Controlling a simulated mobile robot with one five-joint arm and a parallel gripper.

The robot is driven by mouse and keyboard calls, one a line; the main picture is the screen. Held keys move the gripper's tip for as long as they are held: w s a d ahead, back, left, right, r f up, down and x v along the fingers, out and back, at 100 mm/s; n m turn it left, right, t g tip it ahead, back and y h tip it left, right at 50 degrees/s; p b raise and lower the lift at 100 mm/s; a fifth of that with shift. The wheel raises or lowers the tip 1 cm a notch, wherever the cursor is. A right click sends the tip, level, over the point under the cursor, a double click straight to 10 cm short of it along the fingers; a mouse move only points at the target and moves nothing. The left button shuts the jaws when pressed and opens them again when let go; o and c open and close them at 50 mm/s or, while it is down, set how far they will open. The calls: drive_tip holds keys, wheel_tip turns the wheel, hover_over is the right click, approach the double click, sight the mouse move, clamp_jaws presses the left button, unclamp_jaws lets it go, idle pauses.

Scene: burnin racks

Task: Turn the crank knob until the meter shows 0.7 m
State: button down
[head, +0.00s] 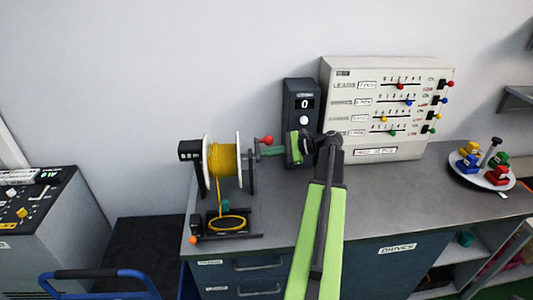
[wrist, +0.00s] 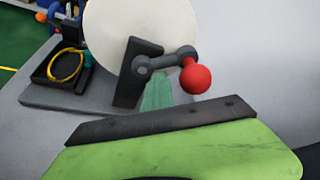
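The cable reel (head: 223,160) has white flanges and yellow cable and stands on the bench's left part. Its crank has a red ball knob (head: 267,140) on the right side; in the wrist view the red knob (wrist: 196,79) sits at the end of a dark crank arm (wrist: 165,62). A small black meter (head: 190,150) is at the reel's left; its digits are too small to read. My gripper (head: 282,149) is just right of the knob. In the wrist view its green jaw with a dark edge lies below the knob, apart from it. Its opening is unclear.
A dark box with a display showing 0 (head: 304,103) and a white slider panel (head: 380,105) stand behind my arm. A round tray (head: 468,182) with coloured blocks is at the right. A black tray with a yellow loop (head: 228,224) lies before the reel.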

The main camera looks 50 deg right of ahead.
drive_tip(key=s+a+r+p, duration=0.2)
drive_tip(key=r, duration=0.1)
drive_tip(key=shift+s+a, duration=0.2)
idle(1.2)
drive_tip(key=shift+w+d+r+p, duration=0.15)
drive_tip(key=shift+d+r+p, duration=0.05)
drive_tip(key=shift+r+p, duration=0.45)
drive_tip(key=shift+w+d+r+p, duration=0.15)
drive_tip(key=shift+d+r+p, duration=0.05)
drive_tip(key=shift+r+p, duration=0.45)
